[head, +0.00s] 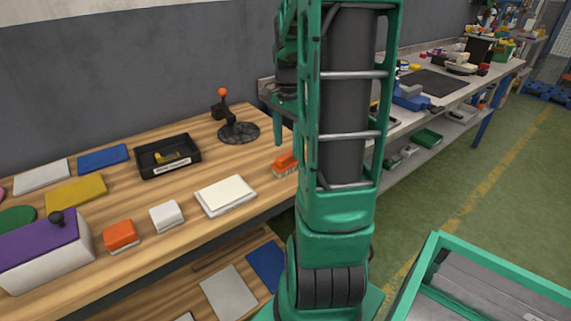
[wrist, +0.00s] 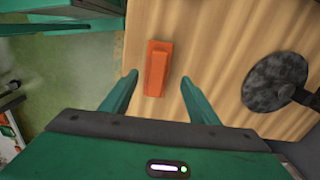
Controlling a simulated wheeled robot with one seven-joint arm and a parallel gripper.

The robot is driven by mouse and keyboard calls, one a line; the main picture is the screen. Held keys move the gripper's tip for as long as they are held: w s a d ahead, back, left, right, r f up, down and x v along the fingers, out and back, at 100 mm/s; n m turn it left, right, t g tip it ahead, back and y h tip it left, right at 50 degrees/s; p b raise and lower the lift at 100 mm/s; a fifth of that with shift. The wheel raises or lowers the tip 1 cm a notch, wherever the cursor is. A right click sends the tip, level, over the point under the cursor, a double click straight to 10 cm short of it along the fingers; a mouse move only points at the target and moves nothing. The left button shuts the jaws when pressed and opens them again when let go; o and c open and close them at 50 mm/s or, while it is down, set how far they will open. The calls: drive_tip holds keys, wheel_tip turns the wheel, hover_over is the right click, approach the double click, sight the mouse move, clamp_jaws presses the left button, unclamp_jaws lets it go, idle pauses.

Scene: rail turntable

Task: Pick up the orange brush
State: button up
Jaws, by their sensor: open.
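The orange brush (head: 285,164) lies on the wooden table near its right end in the head view, partly hidden behind my arm. In the wrist view the orange brush (wrist: 158,68) lies on the wood near the table's edge, its long side pointing toward my gripper. My gripper (wrist: 160,84) is open and empty, with one green finger on each side of the brush in that view. The brush appears below the fingers; I cannot tell the exact height gap. In the head view one green finger of my gripper (head: 278,128) shows above the table; the other is hidden by my arm.
A lever with an orange knob (head: 223,92) stands on a round dark base (head: 239,132), right of the brush in the wrist view (wrist: 277,80). A teal-framed cart (head: 440,245) stands at lower right.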

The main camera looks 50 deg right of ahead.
sight(288, 154)
drive_tip(key=shift+s+f, duration=0.15)
drive_tip(key=shift+f, duration=1.3)
drive_tip(key=shift+s+f, duration=0.1)
drive_tip(key=shift+f, duration=1.3)
drive_tip(key=shift+c, duration=0.6)
drive_tip(key=c, duration=1)
